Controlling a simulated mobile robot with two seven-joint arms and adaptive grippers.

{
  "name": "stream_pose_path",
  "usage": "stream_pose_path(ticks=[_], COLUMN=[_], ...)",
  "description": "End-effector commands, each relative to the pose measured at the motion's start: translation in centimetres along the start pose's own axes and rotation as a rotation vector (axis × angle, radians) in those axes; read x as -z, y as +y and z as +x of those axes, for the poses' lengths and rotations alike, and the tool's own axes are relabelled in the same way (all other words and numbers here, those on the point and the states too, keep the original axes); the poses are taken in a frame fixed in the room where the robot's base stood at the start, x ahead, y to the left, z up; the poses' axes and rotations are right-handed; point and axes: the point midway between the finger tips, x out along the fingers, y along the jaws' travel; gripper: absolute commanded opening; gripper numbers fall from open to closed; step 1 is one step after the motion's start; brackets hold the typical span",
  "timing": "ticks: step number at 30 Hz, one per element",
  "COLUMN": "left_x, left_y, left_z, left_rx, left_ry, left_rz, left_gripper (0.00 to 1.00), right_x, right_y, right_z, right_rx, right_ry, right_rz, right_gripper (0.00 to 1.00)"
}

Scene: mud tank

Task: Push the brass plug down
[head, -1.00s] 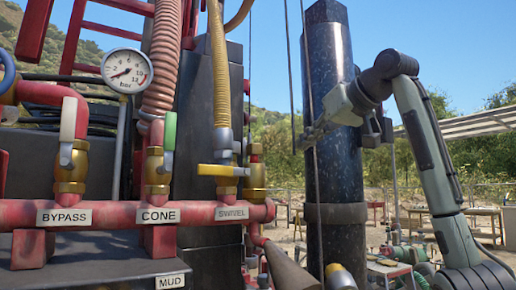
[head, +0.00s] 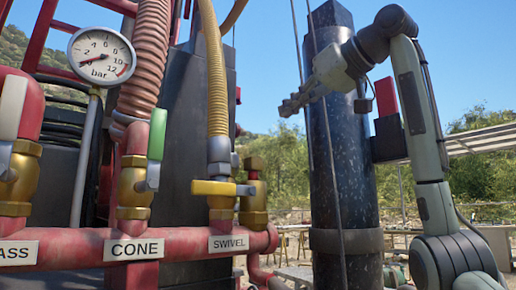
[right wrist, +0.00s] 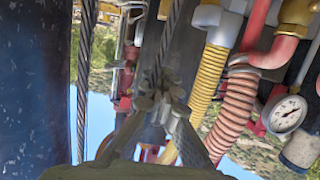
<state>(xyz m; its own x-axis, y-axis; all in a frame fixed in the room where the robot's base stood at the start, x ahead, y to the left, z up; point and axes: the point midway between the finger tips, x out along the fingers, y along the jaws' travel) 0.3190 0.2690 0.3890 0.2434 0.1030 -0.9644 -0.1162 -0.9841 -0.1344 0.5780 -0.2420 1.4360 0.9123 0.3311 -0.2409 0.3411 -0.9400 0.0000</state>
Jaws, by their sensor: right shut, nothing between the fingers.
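I cannot make out a brass plug in either view. Brass valve bodies stand on the red manifold pipe in the head view: one (head: 133,188) above the CONE label with a green lever (head: 157,134), and one (head: 222,203) above the SWIVEL label with a yellow lever (head: 213,188). A third brass valve (head: 18,178) is at the left edge. My right gripper (head: 287,106) is shut and empty, raised in front of the dark speckled column, pointing left, above and right of the valves. It also shows in the right wrist view (right wrist: 160,102). My left gripper is out of view.
The dark column (head: 345,190) stands right of the manifold (head: 70,248), with thin cables running down past it. A pressure gauge (head: 101,56), a ribbed salmon hose (head: 152,60) and a yellow hose (head: 214,80) rise above the manifold. Open air lies between the yellow hose and the column.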

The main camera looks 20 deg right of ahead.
Motion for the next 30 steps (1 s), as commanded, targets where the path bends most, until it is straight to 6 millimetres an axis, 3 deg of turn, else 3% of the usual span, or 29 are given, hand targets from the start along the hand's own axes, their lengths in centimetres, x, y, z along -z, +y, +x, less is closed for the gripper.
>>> stream_pose_path(ticks=[8, 12, 20, 24, 30], left_x=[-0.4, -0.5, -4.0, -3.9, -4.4], left_y=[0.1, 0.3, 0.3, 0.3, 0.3], left_z=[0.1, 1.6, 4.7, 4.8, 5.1], left_rx=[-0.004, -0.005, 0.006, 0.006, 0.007], left_ry=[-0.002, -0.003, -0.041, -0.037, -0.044], left_rz=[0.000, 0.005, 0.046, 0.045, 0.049], left_gripper=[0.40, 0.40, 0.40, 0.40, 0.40], right_x=[0.0, 0.0, 0.0, -2.4, -3.7], right_y=[-0.1, 0.0, -0.1, 0.0, 0.0], right_z=[2.0, 4.8, 10.3, 10.7, 11.0], right_rx=[0.002, 0.002, 0.001, -0.001, 0.000], right_ry=[-0.004, -0.005, -0.005, -0.002, 0.000], right_rz=[0.001, 0.001, 0.001, -0.001, 0.000], right_gripper=[0.00, 0.00, 0.00, 0.00, 0.00])
